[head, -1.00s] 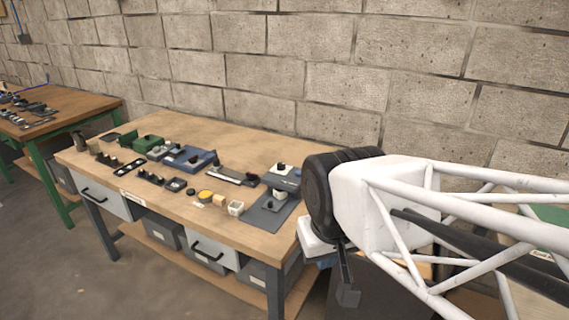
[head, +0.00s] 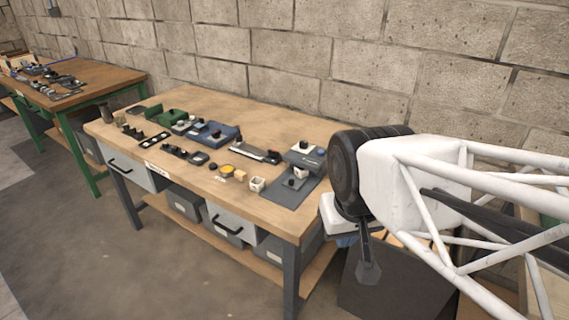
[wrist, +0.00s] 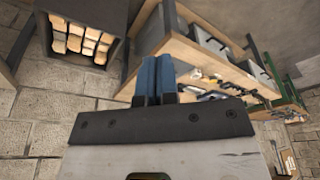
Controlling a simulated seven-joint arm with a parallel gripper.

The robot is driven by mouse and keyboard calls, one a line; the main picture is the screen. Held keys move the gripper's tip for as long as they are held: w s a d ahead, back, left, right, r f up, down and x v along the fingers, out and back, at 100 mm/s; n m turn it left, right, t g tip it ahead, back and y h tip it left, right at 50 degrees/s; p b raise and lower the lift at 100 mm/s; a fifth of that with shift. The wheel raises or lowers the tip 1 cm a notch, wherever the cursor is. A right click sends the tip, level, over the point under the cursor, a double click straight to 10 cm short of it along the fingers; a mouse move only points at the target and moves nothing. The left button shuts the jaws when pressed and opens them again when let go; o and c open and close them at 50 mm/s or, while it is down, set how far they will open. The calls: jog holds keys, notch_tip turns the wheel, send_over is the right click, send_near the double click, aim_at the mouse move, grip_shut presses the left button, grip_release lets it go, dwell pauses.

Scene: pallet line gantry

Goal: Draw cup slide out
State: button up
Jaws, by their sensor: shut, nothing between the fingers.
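My gripper (head: 368,270) hangs in front of the bench's right end, clear of the things on the bench top. In the wrist view its two blue fingers (wrist: 154,80) are together with nothing between them. No part is clearly marked as the cup slide. A long grey rail with a dark knob (head: 256,153) lies toward the back of the bench. Right of it a grey-blue block fixture (head: 305,156) with a black knob stands by a dark plate (head: 283,196). A small white cup-like square piece (head: 257,184) sits left of the plate.
The wooden bench (head: 190,108) carries several other small fixtures, including a green one (head: 166,117) and a blue one (head: 214,133). Drawers and grey bins are below. A green-legged bench (head: 85,95) stands left. In the wrist view a dark box (wrist: 112,54) holds tan blocks.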

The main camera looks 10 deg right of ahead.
jog(key=o, duration=0.4)
jog(key=shift+w, duration=0.1)
jog(key=o, duration=0.3)
jog(key=shift+w+r, duration=0.1)
jog(key=shift+w, duration=0.15)
jog(key=shift+o, duration=0.2)
jog(key=shift+w+r, duration=0.1)
jog(key=shift+w, duration=0.3)
jog(key=w+d+f+m+g, duration=0.15)
jog(key=w+m, duration=0.35)
jog(key=w, duration=1.9)
jog(key=w+f+m, duration=0.1)
jog(key=w+f, duration=0.4)
jog(key=w, duration=0.2)
jog(key=w+f+m, duration=0.1)
jog(key=w+f, duration=0.4)
jog(key=w, duration=0.2)
jog(key=w+d+f+m+g, duration=0.1)
jog(key=w+f, duration=0.5)
jog(key=w, duration=0.2)
jog(key=shift+w+m, duration=0.1)
jog(key=shift+m, duration=0.2)
jog(key=shift+w+f, duration=0.4)
jog(key=shift+f, duration=0.05)
